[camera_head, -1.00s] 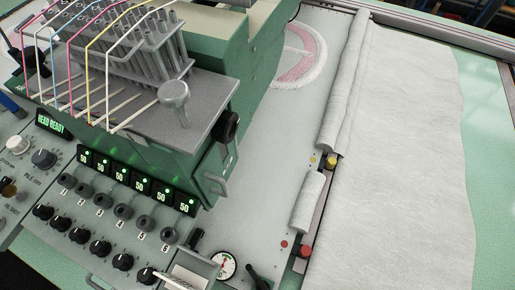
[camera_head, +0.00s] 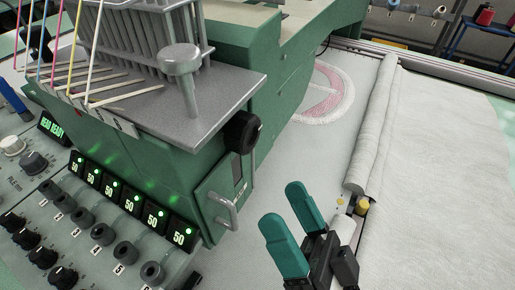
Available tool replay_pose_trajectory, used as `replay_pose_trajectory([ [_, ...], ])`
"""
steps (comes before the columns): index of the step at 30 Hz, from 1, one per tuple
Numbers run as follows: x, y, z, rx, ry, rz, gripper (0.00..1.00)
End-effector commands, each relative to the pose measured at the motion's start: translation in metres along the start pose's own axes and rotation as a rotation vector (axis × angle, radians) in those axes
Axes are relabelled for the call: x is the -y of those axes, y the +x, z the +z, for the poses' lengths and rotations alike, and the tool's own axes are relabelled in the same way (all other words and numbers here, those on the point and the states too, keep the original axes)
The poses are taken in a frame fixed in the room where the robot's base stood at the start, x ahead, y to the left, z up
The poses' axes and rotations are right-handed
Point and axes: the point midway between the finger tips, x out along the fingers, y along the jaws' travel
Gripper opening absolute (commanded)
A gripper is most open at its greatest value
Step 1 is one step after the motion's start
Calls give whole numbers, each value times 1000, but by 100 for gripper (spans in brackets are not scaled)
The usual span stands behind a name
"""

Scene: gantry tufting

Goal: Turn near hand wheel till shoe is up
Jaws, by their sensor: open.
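A black hand wheel (camera_head: 243,132) sits on the side of the green machine head (camera_head: 160,165), just below the edge of its grey top plate. My gripper (camera_head: 282,206) has two teal fingers, spread apart with nothing between them. In the picture it is below and to the right of the wheel, apart from it. I cannot make out the shoe; the head may hide it.
A grey metal handle (camera_head: 224,211) sticks out from the head below the wheel. A grey knob (camera_head: 183,62) stands on the top plate. Rolled white cloth (camera_head: 372,130) lies to the right, near a yellow button (camera_head: 362,205). Lit displays (camera_head: 132,201) line the head's front.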

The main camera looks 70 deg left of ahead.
Motion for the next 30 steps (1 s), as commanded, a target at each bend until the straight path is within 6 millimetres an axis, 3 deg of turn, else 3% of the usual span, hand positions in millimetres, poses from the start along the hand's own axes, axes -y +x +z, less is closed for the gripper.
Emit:
replay_pose_trajectory([
  [9, 2, 61, -2, 3, 2, -2, 77],
  [15, 1, 86, -1, 3, 1, 0, 77],
  [28, 0, 94, 1, 3, 1, 2, 77],
  [30, 0, 94, 1, 3, 0, 2, 73],
])
